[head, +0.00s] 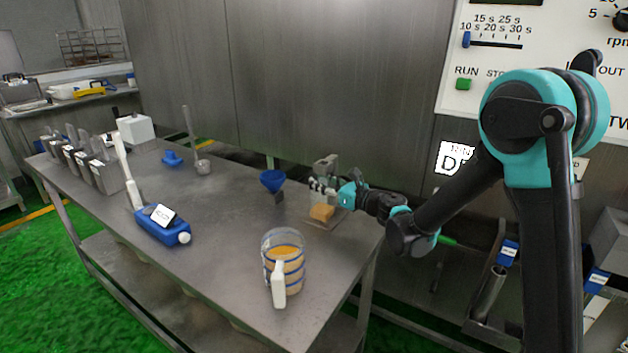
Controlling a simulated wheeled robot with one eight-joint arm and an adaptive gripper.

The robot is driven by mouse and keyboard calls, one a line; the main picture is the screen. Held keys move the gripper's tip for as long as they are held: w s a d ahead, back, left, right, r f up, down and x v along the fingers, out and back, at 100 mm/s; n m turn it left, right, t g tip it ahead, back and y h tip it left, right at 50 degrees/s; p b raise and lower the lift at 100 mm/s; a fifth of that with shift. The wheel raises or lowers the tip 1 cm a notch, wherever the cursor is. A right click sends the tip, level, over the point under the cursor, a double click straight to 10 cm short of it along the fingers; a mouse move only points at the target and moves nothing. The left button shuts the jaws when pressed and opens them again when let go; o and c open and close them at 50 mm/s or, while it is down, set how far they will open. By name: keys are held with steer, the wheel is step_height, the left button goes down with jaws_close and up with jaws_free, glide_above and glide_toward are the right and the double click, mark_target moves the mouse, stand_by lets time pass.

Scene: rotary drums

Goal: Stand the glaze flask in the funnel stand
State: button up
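No label that I can read names the glaze flask. A blue bottle-like container (160,228) with a white label and a white cap lies on its side at the table's left middle; I cannot tell whether it is the flask. A blue funnel (272,180) sits on a small dark support near the table's back right; whether this is the funnel stand is unclear. My gripper (322,188) is at the right back of the table, beside a grey fixture (326,167) and above an orange block (321,212). Its fingers are too small to read.
A clear jug (285,262) with orange contents and a white handle stands at the table's front right. Metal containers (107,174) line the left end. A ladle (202,166) and a blue piece (172,158) are at the back. The table's middle is clear.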

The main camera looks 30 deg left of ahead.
steer(key=v, duration=0.9)
steer(key=shift+d, duration=0.3)
steer(key=shift+o, duration=0.2)
steer(key=shift+s, duration=0.1)
